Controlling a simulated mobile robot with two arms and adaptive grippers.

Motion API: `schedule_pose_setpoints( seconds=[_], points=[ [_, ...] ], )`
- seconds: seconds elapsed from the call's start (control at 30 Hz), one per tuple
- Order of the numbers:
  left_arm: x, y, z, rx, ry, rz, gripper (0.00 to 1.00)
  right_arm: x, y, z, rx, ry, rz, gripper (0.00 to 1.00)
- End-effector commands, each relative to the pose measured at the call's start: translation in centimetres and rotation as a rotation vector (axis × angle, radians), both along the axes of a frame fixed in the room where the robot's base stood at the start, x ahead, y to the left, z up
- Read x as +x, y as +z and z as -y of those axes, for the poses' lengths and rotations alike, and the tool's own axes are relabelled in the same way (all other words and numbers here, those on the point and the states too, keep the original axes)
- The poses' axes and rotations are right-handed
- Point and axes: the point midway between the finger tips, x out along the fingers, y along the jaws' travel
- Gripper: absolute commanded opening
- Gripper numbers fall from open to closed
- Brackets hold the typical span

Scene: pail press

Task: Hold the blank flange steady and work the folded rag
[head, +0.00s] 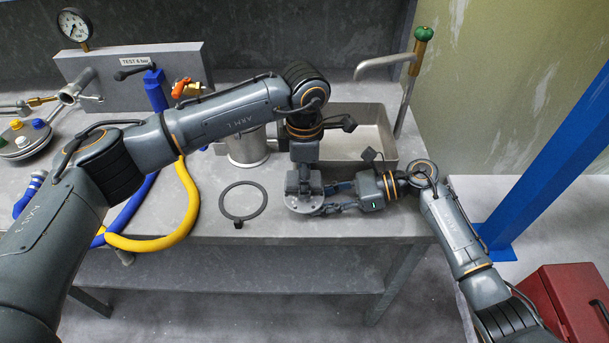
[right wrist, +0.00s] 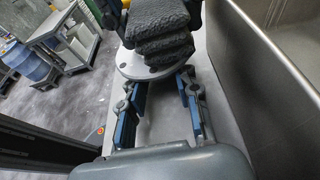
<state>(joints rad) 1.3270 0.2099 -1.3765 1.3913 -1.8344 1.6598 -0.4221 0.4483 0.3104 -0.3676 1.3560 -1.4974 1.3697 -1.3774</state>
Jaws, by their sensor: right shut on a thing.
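The blank flange (head: 300,209) is a grey disc with bolt holes on the front part of the bench. It also shows in the right wrist view (right wrist: 133,70). My right gripper (head: 326,198) comes from the right and is shut on the flange's edge. The folded rag (right wrist: 162,38) is dark grey and layered, and lies on top of the flange. My left gripper (head: 303,180) points down above the flange, its blue-padded fingers on either side of the rag, shut on it. In the head view the rag is mostly hidden by my left gripper.
A black ring gasket (head: 243,201) lies on the bench left of the flange. A metal sink (head: 365,120) is behind, with a tap (head: 380,65). A flanged pipe piece (head: 245,150) stands behind my left arm. Yellow (head: 160,243) and blue hoses lie at left. A red box (head: 565,300) is at lower right.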

Motion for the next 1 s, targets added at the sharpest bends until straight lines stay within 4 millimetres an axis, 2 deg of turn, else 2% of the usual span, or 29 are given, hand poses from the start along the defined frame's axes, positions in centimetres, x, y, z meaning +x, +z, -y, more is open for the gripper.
schedule_pose_setpoints(
  seconds=[0.17,0.43,0.8,1.0],
  points=[
    [-1.1,0.0,0.0,0.001,-0.001,-0.002,0.21,0.0,0.0,0.0,0.001,0.000,0.001,0.00],
    [-1.1,0.0,0.0,0.001,-0.001,-0.004,0.21,0.0,0.0,0.0,0.001,0.000,0.000,0.00],
    [0.5,-0.3,0.0,0.002,-0.001,-0.005,0.21,0.0,0.0,0.0,0.001,0.000,0.000,0.00],
    [0.6,-0.3,0.0,0.002,-0.002,-0.004,0.21,0.0,0.0,0.0,0.001,0.000,0.001,0.00]
  ],
)
